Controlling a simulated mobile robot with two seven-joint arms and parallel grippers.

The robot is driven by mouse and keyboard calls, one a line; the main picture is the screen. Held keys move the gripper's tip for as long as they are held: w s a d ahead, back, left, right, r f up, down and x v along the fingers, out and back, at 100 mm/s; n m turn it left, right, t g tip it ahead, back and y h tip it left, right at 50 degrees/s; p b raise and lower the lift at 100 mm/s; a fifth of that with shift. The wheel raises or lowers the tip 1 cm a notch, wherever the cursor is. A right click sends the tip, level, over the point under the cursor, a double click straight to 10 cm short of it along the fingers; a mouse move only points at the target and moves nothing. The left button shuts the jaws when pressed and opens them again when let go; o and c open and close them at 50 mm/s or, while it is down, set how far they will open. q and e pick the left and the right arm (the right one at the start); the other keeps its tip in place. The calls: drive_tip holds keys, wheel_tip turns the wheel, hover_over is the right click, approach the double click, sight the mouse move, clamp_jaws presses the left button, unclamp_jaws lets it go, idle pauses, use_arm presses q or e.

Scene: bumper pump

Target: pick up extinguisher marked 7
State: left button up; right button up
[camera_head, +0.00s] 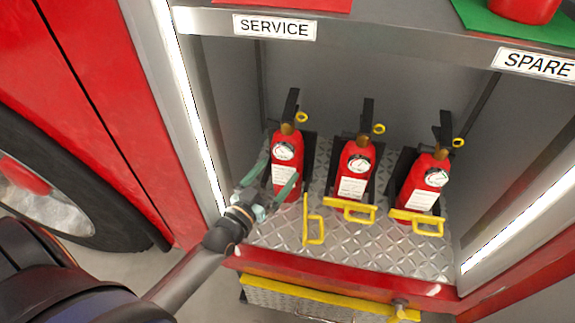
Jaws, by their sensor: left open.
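Three red fire extinguishers stand in black holders on a metal tread-plate shelf: the left extinguisher (286,155), the middle extinguisher (356,165) and the right extinguisher (424,182). Each has a gauge, a black handle, a yellow ring and a white label. The label print is too small to read, so I cannot tell which is marked 7. My left gripper (280,172) is open, with one greenish finger at each side of the left extinguisher's lower body. I cannot tell whether the fingers touch it. My right gripper is out of view.
A yellow latch (314,226) stands swung out by the left extinguisher. Yellow bars cross the middle (350,210) and right (418,220) extinguishers. The compartment has side walls and an upper shelf labelled SERVICE (274,27) and SPARE (537,64). A truck wheel (50,190) is at left.

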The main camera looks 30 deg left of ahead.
use_arm(q)
drive_tip(key=shift+w+r, duration=0.1)
drive_tip(key=shift+w, duration=1.75)
